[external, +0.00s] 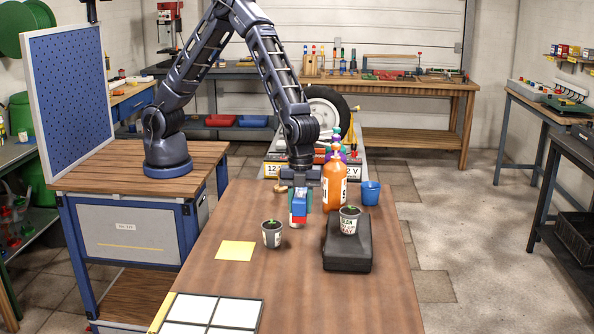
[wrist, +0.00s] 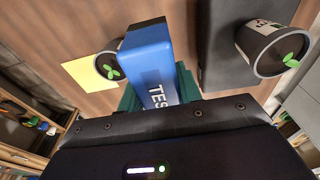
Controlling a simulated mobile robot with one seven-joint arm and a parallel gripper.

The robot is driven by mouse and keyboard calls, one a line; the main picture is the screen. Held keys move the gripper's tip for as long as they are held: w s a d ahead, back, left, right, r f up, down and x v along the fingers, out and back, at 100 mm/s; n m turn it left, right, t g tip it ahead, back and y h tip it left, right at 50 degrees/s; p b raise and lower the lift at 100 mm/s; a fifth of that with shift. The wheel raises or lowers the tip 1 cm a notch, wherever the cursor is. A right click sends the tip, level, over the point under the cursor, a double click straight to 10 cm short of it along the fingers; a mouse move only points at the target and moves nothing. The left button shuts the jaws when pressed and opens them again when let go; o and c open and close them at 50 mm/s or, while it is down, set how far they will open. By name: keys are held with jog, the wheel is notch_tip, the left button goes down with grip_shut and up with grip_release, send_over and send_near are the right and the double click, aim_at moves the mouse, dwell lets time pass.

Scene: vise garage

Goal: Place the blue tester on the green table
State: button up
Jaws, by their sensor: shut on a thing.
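The blue tester (external: 299,203) is in my gripper (external: 300,190), above the brown wood table (external: 300,290). In the wrist view the tester (wrist: 150,62) shows a blue body with white "TES" lettering, between the dark green fingers of my gripper (wrist: 158,90). In the external view a red and white part shows at its lower end; I cannot tell whether it touches the table. I see no plainly green tabletop; the one below is brown wood.
A plant cup (external: 272,235) and a yellow sheet (external: 235,251) are near the tester. To its right are a black case (external: 347,256) with another plant cup (external: 349,222), an orange bottle (external: 335,190) and a blue cup (external: 371,193). A white-tiled panel (external: 210,313) lies in front.

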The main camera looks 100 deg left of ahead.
aim_at(301, 195)
notch_tip(301, 195, up, 10)
jog(key=shift+r, duration=0.15)
